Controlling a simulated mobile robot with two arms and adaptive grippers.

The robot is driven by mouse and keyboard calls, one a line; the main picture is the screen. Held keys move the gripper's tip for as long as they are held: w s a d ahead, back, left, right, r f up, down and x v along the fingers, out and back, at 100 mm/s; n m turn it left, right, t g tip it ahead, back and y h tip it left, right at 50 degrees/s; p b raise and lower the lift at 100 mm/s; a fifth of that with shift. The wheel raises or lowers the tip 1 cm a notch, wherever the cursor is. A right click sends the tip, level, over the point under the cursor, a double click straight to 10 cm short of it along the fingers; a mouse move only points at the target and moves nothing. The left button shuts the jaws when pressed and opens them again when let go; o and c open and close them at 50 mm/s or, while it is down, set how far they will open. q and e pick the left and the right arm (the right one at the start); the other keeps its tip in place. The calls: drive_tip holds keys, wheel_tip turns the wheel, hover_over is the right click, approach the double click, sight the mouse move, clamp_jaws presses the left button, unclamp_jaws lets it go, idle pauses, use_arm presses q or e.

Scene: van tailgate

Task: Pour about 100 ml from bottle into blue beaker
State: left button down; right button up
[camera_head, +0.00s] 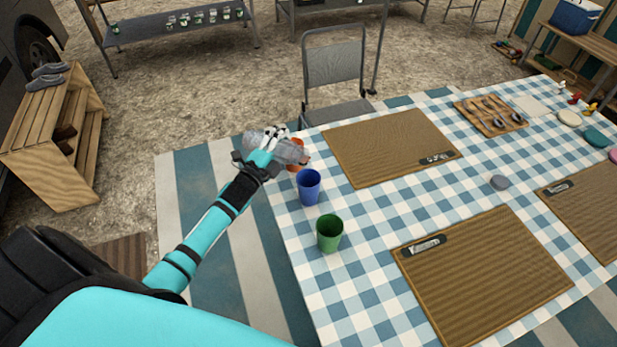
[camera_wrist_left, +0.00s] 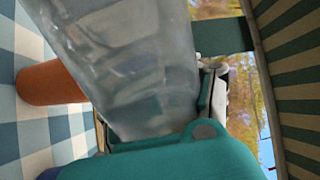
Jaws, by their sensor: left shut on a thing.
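My left gripper (camera_head: 268,150) is shut on a clear bottle (camera_head: 280,149) at the table's left edge. The bottle lies tilted close to horizontal, its narrow end toward the right in the head view. In the left wrist view the bottle (camera_wrist_left: 130,60) fills much of the picture. The blue beaker (camera_head: 308,187) stands upright on the checked cloth, just below and right of the bottle in the head view. An orange beaker (camera_head: 297,145) is partly hidden behind the bottle; it also shows in the left wrist view (camera_wrist_left: 50,83). Whether liquid flows cannot be told. My right gripper is not in view.
A green beaker (camera_head: 329,233) stands nearer than the blue one. Brown placemats (camera_head: 392,147) lie on the checked table (camera_head: 372,233). A wooden tray (camera_head: 490,116) is at the back right, and a grey chair (camera_head: 333,62) stands behind the table.

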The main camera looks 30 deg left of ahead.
use_arm(q)
drive_tip(key=shift+d+r+m, duration=0.1)
drive_tip(key=shift+r+m, duration=0.45)
drive_tip(key=shift+m, duration=0.15)
drive_tip(key=shift+w+d+r+p, duration=0.1)
drive_tip(key=shift+d+r+p, duration=0.1)
drive_tip(key=shift+d+p, duration=0.15)
idle(0.6)
drive_tip(key=shift+d+m, duration=0.5)
drive_tip(key=shift+m, duration=0.1)
idle(0.7)
